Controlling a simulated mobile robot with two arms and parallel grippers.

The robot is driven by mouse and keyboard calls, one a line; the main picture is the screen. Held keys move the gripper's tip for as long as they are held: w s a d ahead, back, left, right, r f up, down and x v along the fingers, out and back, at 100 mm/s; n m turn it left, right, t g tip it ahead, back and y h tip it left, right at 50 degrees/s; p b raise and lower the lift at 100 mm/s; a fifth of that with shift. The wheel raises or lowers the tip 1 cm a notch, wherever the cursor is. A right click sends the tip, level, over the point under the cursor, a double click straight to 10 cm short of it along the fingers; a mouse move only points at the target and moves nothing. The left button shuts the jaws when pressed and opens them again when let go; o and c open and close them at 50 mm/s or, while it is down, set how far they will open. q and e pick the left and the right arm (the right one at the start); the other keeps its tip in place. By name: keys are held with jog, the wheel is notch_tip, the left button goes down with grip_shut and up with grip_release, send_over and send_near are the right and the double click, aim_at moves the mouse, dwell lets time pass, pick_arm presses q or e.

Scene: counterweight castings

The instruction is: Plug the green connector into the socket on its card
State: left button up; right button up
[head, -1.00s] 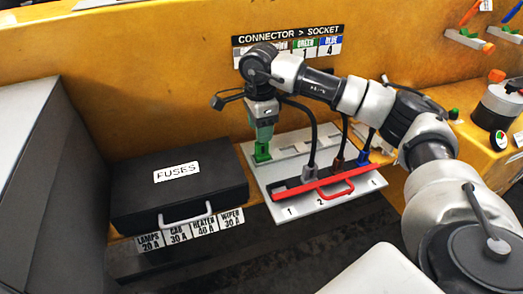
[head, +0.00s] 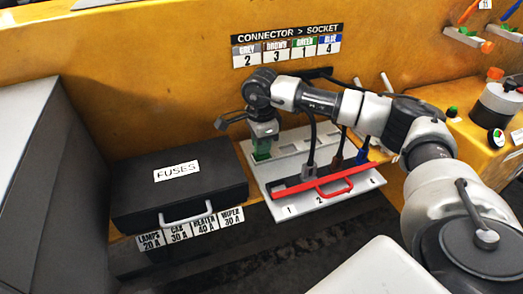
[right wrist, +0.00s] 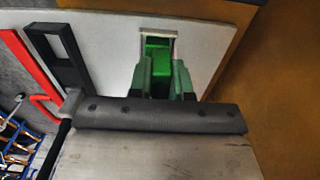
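The green connector (head: 262,156) is at the left end of the white socket panel (head: 285,213), above the number 1. My right gripper (head: 263,148) is shut on it from above. In the right wrist view the green connector (right wrist: 158,52) sits between the two fingers (right wrist: 162,75), and its far end lies within a grey-framed opening in the panel. How deep it sits I cannot tell. The card (head: 288,50) reads grey 2, brown 3, green 1, blue 4. My left gripper is not in view.
Grey (head: 310,172), brown (head: 337,161) and blue (head: 362,156) connectors with dark cables stand on the panel to the right. A red bar with a handle (head: 325,188) crosses the panel's front. A black fuse case (head: 180,185) stands close on the left.

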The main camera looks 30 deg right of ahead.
grip_shut()
jog(key=shift+r, duration=0.15)
